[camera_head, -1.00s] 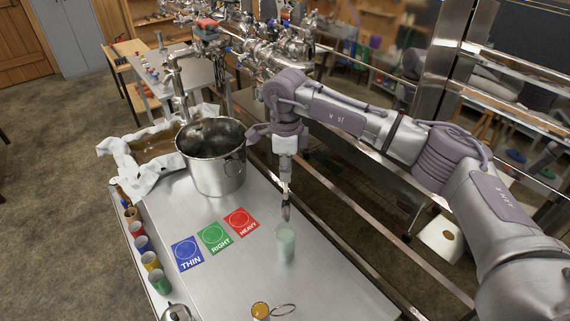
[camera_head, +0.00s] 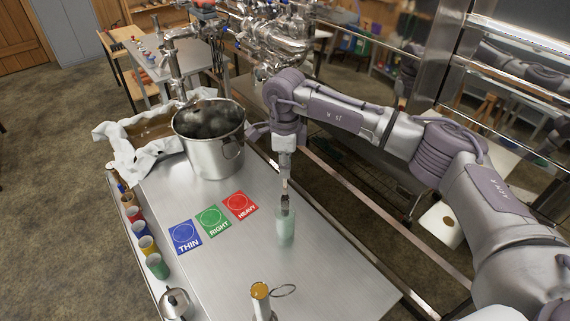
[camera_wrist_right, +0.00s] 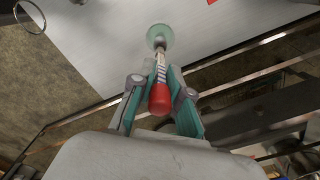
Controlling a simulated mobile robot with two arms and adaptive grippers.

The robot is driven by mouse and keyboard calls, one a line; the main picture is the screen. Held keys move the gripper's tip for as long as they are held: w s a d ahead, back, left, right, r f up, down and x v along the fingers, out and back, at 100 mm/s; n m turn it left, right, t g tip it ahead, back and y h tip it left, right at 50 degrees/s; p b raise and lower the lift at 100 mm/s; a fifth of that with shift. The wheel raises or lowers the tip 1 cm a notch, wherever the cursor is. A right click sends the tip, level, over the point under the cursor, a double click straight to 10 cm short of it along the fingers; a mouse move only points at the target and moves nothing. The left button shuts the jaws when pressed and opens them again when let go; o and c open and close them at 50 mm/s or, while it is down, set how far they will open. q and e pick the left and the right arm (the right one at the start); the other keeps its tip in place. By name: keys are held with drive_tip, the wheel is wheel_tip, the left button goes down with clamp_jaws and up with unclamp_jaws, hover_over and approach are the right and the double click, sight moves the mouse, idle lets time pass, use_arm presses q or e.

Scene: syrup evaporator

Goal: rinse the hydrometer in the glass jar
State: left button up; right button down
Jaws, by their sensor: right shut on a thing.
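The glass jar (camera_head: 285,230) is a pale green, see-through cylinder standing upright on the metal table; its round mouth also shows in the right wrist view (camera_wrist_right: 159,36). My right gripper (camera_head: 285,190) points straight down just above the jar. In the wrist view, its fingers (camera_wrist_right: 158,100) are shut on the hydrometer (camera_wrist_right: 159,98), which has a red end and a striped stem. The stem runs away from the camera to the jar's mouth. Its lower end is at or just inside the mouth; I cannot tell how deep. My left gripper is not in view.
Blue THIN (camera_head: 184,237), green RIGHT (camera_head: 212,221) and red HEAVY (camera_head: 239,206) cards lie left of the jar. A steel pot (camera_head: 215,155) stands behind. An amber-topped cylinder (camera_head: 260,292) stands in front. Several coloured cups (camera_head: 148,245) line the left edge.

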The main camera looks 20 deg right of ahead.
sight(285, 193)
drive_tip(key=shift+f+b, duration=0.45)
drive_tip(key=shift+f, duration=0.35)
drive_tip(key=shift+f+b, duration=0.9)
drive_tip(key=shift+f, duration=0.3)
drive_tip(key=shift+f+b, duration=3.15)
drive_tip(key=shift+f, duration=0.95)
drive_tip(key=shift+r, duration=0.5)
drive_tip(key=shift+f, duration=0.1)
drive_tip(key=shift+f+b, duration=0.3)
drive_tip(key=shift+f, duration=0.15)
drive_tip(key=shift+r, duration=0.2)
